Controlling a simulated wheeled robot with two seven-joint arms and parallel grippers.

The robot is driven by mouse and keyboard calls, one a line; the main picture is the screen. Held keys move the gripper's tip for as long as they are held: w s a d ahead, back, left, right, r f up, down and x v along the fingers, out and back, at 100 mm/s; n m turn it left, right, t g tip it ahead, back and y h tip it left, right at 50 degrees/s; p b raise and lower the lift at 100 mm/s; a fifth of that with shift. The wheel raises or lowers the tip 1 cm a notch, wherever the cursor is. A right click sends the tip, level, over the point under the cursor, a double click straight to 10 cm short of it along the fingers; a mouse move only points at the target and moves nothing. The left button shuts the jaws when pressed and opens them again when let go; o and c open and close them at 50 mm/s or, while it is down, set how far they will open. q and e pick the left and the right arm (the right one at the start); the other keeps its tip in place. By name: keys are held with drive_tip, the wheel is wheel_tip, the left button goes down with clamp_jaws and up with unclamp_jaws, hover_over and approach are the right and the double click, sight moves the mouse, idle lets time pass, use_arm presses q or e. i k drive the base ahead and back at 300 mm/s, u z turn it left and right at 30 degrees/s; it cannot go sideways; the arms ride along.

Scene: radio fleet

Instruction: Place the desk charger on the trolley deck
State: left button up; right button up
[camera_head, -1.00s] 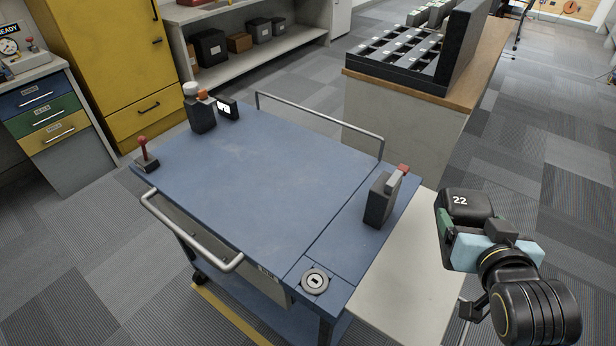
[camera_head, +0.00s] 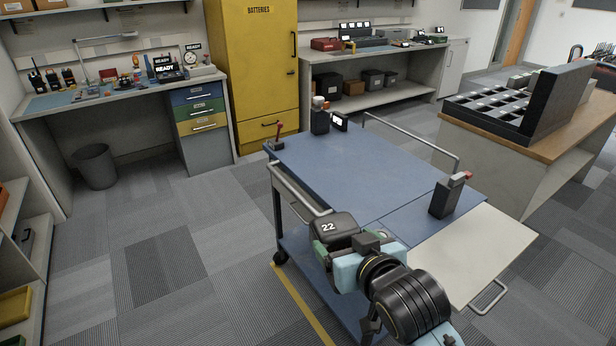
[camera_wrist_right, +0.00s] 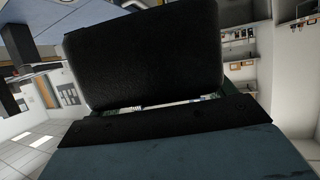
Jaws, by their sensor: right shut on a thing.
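My right gripper (camera_head: 332,246) is shut on a black block marked 22 (camera_head: 334,225), which looks to be the desk charger. In the right wrist view the block (camera_wrist_right: 145,55) fills the upper middle. In the head view the held block overlaps the near edge of the blue trolley deck (camera_head: 350,170); its height above the deck is hard to tell. My right arm hides the deck's near corner. My left gripper is not in view.
A black box with a white knob (camera_head: 320,120) and a small display (camera_head: 340,122) stand at the deck's far corner. A red lever (camera_head: 277,145) is at its left corner, a red-topped black box (camera_head: 444,199) on its right. The deck's middle is clear. Metal rails (camera_head: 410,137) edge it.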

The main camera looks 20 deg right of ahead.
sight(363, 167)
drive_tip(key=u, duration=0.2)
drive_tip(key=i, duration=2.25)
drive_tip(key=z, duration=1.6)
drive_tip(key=i, duration=0.6)
drive_tip(key=z, duration=0.6)
